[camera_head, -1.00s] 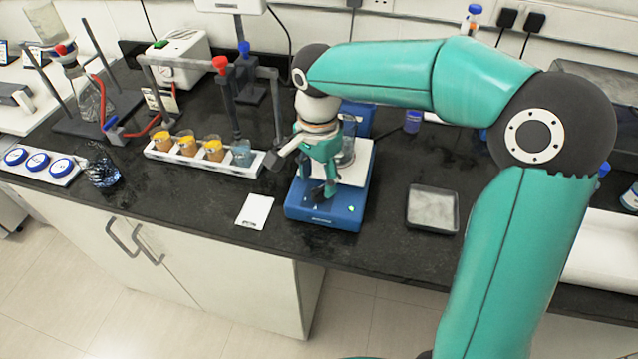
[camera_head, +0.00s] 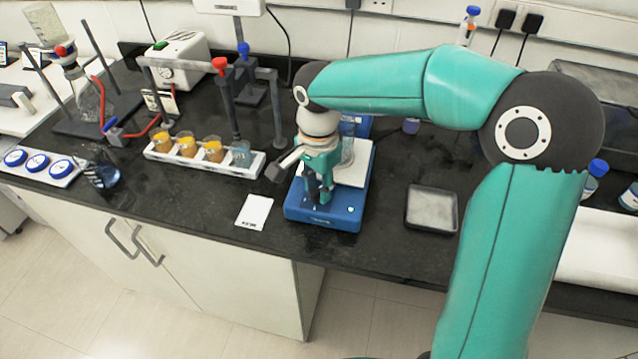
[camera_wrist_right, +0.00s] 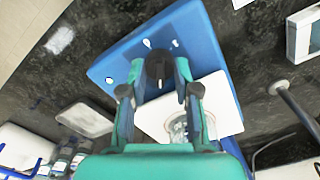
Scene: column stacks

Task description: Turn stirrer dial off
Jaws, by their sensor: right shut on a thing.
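The stirrer is a blue box (camera_head: 348,215) with a white top plate (camera_head: 358,170) and a clear beaker (camera_head: 347,152) on it. In the right wrist view the blue stirrer body (camera_wrist_right: 205,60) fills the middle, and its black dial (camera_wrist_right: 159,66) stands between my fingers. My right gripper (camera_head: 319,197) is at the front of the stirrer, shut on the dial; it also shows in the right wrist view (camera_wrist_right: 158,82). In the head view the fingers hide most of the dial. My left gripper is not in view.
A white card (camera_head: 254,211) lies left of the stirrer and a grey tray (camera_head: 432,209) lies right. A white rack (camera_head: 215,165) with several small beakers stands at left. The counter's front edge is close.

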